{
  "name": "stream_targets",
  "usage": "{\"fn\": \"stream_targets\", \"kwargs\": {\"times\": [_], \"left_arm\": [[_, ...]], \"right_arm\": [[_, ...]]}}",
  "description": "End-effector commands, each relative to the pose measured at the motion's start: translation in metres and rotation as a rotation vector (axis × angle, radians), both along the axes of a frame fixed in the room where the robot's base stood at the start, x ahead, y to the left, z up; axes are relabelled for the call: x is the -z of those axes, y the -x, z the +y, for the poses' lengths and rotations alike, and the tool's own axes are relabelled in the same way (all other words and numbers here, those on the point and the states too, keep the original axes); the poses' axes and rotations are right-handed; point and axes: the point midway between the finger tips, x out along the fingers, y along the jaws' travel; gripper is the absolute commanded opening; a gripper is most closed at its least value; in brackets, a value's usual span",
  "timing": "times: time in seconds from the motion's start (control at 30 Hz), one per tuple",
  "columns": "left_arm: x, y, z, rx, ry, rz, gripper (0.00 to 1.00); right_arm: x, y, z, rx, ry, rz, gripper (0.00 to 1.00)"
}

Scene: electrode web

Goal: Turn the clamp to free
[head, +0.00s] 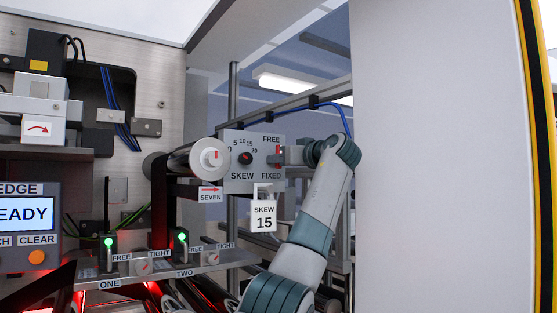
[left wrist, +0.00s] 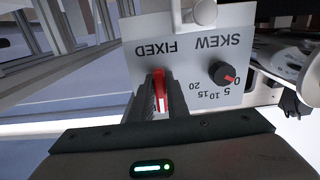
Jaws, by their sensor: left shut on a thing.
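The clamp is a red lever (head: 278,150) on the right side of the grey panel (head: 240,183), between the words FREE above and FIXED below. In the left wrist view the panel is upside down, and the red lever (left wrist: 159,85) with a white mark lies between the fingers. My left gripper (head: 283,156) is shut on this lever. Its fingers (left wrist: 157,98) flank it, and its body hides the FREE label in the wrist view. Which label the lever points to is hard to tell. My right gripper is not in view.
A SKEW knob (head: 245,158) sits left of the lever, its red mark near 0 in the wrist view (left wrist: 222,72). A SKEW 15 tag (head: 264,216) hangs below the panel. A roller (head: 208,158) stands close at left. A white wall (head: 440,150) fills the right.

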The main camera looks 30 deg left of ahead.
Motion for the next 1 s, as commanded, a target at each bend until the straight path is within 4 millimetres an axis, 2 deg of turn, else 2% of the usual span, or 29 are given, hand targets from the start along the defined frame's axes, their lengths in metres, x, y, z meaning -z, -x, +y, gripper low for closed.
{"fn": "stream_targets", "kwargs": {"times": [0.03, 0.23, 0.27, 0.3, 0.33, 0.77, 1.0], "left_arm": [[0.005, -0.001, 0.000, -0.002, 0.007, 0.007, 0.00], [0.005, -0.001, 0.000, -0.002, 0.006, 0.008, 0.00], [0.005, -0.001, 0.000, -0.002, 0.006, 0.008, 0.16], [0.006, -0.001, 0.000, -0.002, 0.006, 0.008, 0.26], [0.005, -0.001, 0.000, -0.002, 0.006, 0.008, 0.31], [0.002, 0.001, -0.004, 0.000, 0.001, 0.003, 0.31], [0.005, 0.010, -0.026, 0.002, -0.001, 0.002, 0.31]], "right_arm": [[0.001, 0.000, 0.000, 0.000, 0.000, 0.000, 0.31], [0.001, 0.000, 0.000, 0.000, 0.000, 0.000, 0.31], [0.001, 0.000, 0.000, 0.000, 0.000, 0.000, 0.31], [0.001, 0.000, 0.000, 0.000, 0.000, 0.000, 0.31], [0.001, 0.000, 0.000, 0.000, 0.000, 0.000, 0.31], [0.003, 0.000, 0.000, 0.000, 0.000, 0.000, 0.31], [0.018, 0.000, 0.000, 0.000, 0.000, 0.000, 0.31]]}}
